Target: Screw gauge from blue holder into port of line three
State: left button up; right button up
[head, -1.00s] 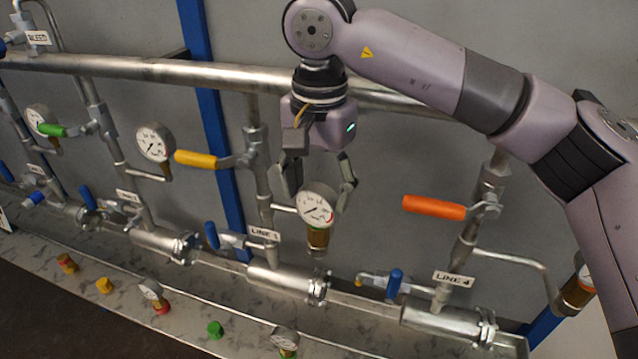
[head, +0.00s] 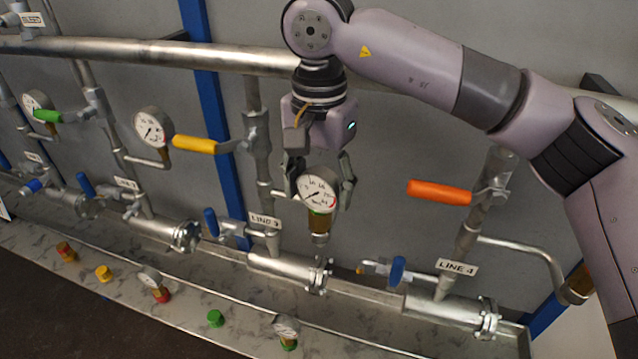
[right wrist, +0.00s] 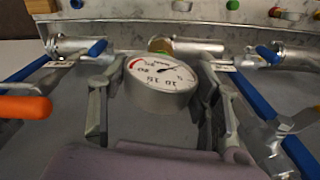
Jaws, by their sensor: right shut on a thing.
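The gauge (head: 318,193) has a round white dial and a brass stem (head: 320,223) below it. It stands upright at the end of the short side pipe (head: 284,193) of line three, above the LINE 3 label (head: 265,221). The port is hidden at the stem, so I cannot tell how deep the thread sits. My right gripper (head: 319,182) points down from above and is shut on the gauge, a finger on each side of the dial. The right wrist view shows the dial (right wrist: 161,75) between the fingers. My left gripper is not in view.
An orange lever (head: 440,191) is to the right and a yellow lever (head: 196,144) to the left. The main pipe (head: 235,58) runs behind my wrist. Several coloured holders, including a green one (head: 215,318), stand on the front ledge, two with gauges.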

jog(key=shift+w+r+m, duration=0.1)
jog(key=shift+r+m, duration=0.1)
jog(key=shift+m, duration=0.3)
jog(key=shift+w+d+m, duration=0.15)
jog(key=shift+d+m, duration=0.05)
jog(key=shift+m, duration=1)
grip_shut()
jog(key=o, duration=1.1)
grip_release()
jog(key=shift+o, duration=1.2)
jog(key=shift+s+a, duration=0.2)
jog(key=shift+o, duration=0.8)
jog(key=shift+f, duration=0.15)
jog(key=shift+d, duration=0.1)
notch_tip(320, 180, up, 12)
jog(key=shift+r, duration=0.1)
